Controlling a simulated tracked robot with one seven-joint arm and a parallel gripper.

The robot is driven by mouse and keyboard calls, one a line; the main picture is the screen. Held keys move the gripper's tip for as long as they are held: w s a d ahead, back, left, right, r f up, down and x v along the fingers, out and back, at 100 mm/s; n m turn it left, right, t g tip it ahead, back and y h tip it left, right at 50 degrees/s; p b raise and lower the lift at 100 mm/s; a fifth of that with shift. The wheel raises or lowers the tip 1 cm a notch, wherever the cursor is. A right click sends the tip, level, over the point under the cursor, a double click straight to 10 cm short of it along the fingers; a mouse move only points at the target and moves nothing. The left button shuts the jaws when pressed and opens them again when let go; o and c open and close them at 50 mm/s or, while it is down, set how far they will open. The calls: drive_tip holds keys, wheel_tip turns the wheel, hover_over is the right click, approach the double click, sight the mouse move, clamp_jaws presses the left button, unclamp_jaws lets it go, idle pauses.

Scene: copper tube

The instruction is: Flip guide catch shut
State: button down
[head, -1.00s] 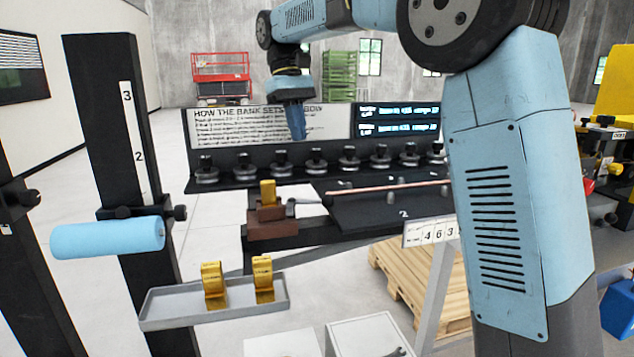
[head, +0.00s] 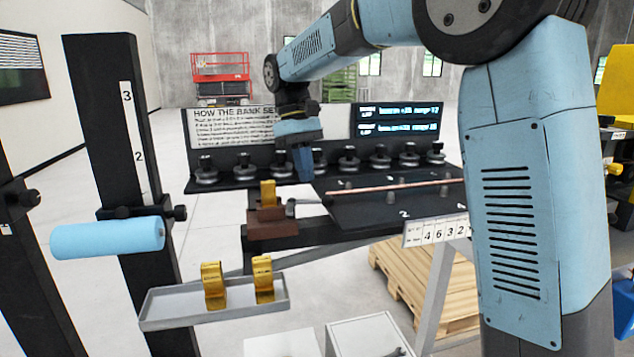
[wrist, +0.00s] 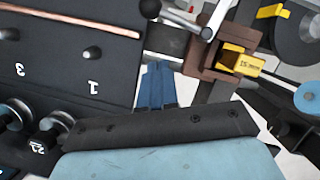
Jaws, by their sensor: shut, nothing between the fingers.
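My gripper (head: 305,172) points down with its blue fingers together and empty, in front of the row of knobs. In the wrist view the fingers (wrist: 157,85) hang beside the brown block (wrist: 212,62), apart from it as far as I can see. A yellow piece marked 15 mm (wrist: 241,60) sits in that block; it also shows in the head view (head: 268,193). A metal lever with a black ball end (wrist: 180,16) lies next to the block. I cannot tell which part is the guide catch. The copper tube (head: 395,186) lies along the dark numbered board.
A row of black knobs (head: 349,160) stands behind the board. A grey tray (head: 214,312) with two yellow pieces hangs in front, near a blue roller (head: 107,239) on a dark post. A number plate (head: 435,230) is at the board's front.

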drive_tip(key=shift+s+d+f, duration=0.45)
drive_tip(key=shift+s+d, duration=0.2)
drive_tip(key=shift+s, duration=0.2)
drive_tip(key=shift+s+d+f, duration=0.4)
drive_tip(key=shift+s+d, duration=0.2)
drive_tip(key=shift+s, duration=0.25)
